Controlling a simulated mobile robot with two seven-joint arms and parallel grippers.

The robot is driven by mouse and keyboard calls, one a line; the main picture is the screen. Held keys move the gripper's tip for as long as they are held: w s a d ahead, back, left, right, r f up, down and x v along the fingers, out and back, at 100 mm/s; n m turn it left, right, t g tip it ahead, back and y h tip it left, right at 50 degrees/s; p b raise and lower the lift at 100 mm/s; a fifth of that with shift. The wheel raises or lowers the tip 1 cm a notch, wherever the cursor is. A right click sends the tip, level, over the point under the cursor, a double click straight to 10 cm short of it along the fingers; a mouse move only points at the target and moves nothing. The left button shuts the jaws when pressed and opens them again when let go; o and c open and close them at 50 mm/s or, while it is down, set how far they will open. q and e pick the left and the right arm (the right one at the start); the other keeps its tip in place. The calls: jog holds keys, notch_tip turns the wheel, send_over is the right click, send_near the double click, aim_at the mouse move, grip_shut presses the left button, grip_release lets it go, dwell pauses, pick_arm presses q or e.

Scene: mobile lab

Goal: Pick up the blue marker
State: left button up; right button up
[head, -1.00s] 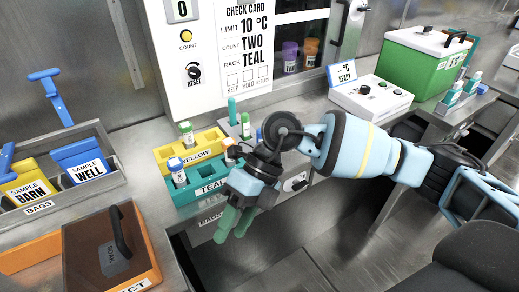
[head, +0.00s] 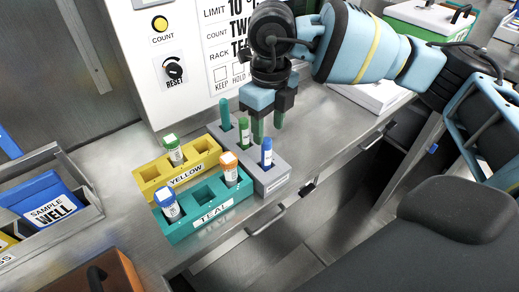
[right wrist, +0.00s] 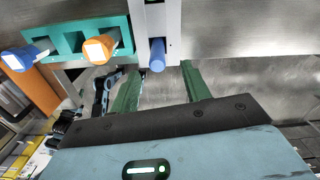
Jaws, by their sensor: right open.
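The blue marker (head: 266,152) stands upright in the near right end of a grey holder (head: 272,178), beside a green marker (head: 244,132) and a teal marker (head: 224,112). My right gripper (head: 267,126) is open and empty, with its green fingers pointing down above and behind the blue marker in the head view. In the right wrist view the blue marker (right wrist: 157,56) shows just past the gap between the two fingertips (right wrist: 160,80), and neither finger is seen closed on it. My left gripper is out of view.
A teal rack (head: 212,219) left of the holder bears a blue-capped vial (head: 168,204) and an orange-capped vial (head: 229,168). A yellow rack (head: 188,171) behind it bears a green-capped vial (head: 173,150). The bench's front edge is close by; bare bench lies right of the holder.

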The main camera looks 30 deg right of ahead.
aim_at(267, 150)
jog(key=shift+s+f, duration=0.35)
jog(key=shift+f, duration=0.5)
jog(key=shift+w+a+f, duration=0.1)
jog(key=shift+w+f, duration=0.05)
jog(key=shift+f, duration=1.35)
jog(key=shift+w+a+f, duration=0.1)
jog(key=shift+w+f, duration=0.05)
jog(key=shift+f, duration=1.35)
grip_shut()
jog(key=shift+r, duration=0.1)
notch_tip(267, 150, up, 10)
jog(key=shift+f, duration=0.1)
